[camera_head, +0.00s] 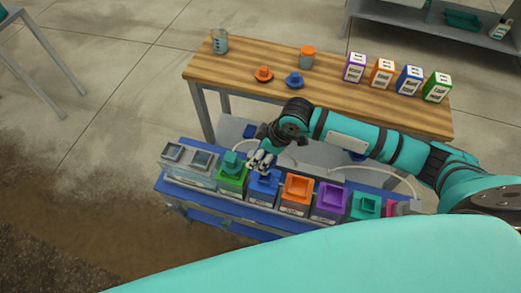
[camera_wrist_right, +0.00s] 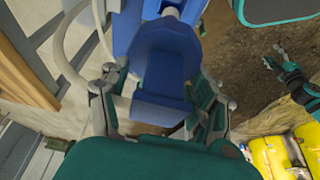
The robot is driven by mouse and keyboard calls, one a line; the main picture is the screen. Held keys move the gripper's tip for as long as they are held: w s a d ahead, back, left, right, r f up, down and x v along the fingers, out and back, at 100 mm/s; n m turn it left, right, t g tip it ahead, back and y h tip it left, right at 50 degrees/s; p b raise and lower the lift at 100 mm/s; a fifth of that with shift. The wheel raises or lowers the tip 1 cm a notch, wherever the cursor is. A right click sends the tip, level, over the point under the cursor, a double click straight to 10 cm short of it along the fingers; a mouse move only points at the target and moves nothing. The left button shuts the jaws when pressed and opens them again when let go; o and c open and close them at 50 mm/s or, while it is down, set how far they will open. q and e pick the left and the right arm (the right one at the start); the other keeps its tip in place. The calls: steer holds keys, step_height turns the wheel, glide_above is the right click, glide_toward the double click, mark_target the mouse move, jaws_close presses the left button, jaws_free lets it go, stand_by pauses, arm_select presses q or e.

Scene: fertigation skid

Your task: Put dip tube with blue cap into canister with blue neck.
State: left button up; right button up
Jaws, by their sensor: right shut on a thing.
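The canister with blue neck (camera_head: 264,188) stands in the row on the blue-edged bench, between a green-topped and an orange-topped one. My right gripper (camera_head: 262,161) is directly over its top, pointing down, and hides part of the neck. In the right wrist view my right gripper (camera_wrist_right: 165,108) is shut on the blue cap (camera_wrist_right: 160,92), with a finger on each side. The tube under the cap is hidden, so I cannot tell how far it is in the neck. My left gripper (camera_wrist_right: 275,59) shows small in the right wrist view, fingers apart, away from the canisters.
Orange (camera_head: 298,189), purple (camera_head: 330,198) and green (camera_head: 232,175) canisters stand close by. Clear-lidded boxes (camera_head: 188,165) are at the row's left end. Behind, a wooden table (camera_head: 225,65) holds loose caps, jars and several labelled boxes. Pale hoses curve behind the row.

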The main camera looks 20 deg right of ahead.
mark_target(274, 159)
step_height(274, 159, down, 2)
steer(key=b, duration=0.2)
steer(key=shift+s+d+f+b, duration=0.1)
steer(key=shift+f+b, duration=0.1)
steer(key=shift+b, duration=0.1)
steer(key=shift+f, duration=0.3)
arm_select(q)
step_height(274, 159, down, 7)
steer(key=s+b, duration=0.1)
steer(key=b, duration=0.2)
steer(key=shift+s+d+r+b, duration=0.15)
steer(key=shift+d+b, duration=0.15)
arm_select(e)
step_height(274, 159, down, 8)
steer(key=shift+r, duration=0.2)
steer(key=o, duration=1.3)
arm_select(q)
steer(key=shift+s, duration=0.1)
arm_select(e)
steer(key=v, duration=1.2)
